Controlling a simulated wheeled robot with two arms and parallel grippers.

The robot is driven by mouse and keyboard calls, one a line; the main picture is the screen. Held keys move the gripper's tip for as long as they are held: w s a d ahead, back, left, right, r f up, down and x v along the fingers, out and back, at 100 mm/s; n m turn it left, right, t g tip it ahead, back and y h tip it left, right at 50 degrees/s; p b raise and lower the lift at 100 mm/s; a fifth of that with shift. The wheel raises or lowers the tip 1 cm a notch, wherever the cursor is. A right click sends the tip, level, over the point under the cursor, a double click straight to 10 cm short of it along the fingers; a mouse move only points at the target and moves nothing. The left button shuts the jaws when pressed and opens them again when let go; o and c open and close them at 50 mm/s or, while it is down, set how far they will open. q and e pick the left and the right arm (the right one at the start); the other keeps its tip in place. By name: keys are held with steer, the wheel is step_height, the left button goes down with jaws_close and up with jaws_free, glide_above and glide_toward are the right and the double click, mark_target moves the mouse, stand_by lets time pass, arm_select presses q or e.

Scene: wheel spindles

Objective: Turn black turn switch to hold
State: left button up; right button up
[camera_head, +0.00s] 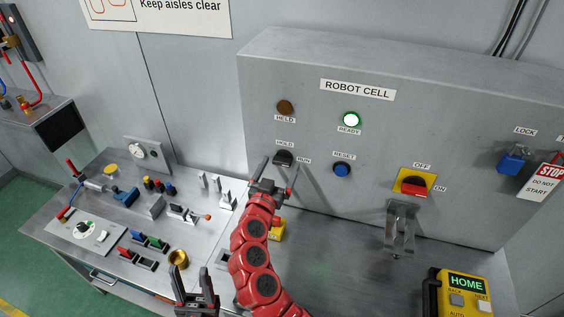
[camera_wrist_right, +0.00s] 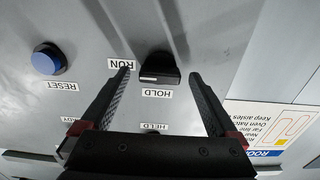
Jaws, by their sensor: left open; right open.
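The black turn switch (camera_head: 284,157) is on the grey ROBOT CELL panel, with a HOLD label above it and a RUN label to its right. It also shows in the right wrist view (camera_wrist_right: 160,66), where the picture is upside down. My left gripper (camera_head: 192,271) is open and empty, low in the head view.
A blue RESET button (camera_head: 342,170) is right of the switch. A red OFF/ON rotary switch (camera_head: 413,186) is further right. A bench (camera_head: 110,258) with several small fixtures is at left.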

steer(key=shift+c, duration=0.3)
steer(key=c, duration=1.3)
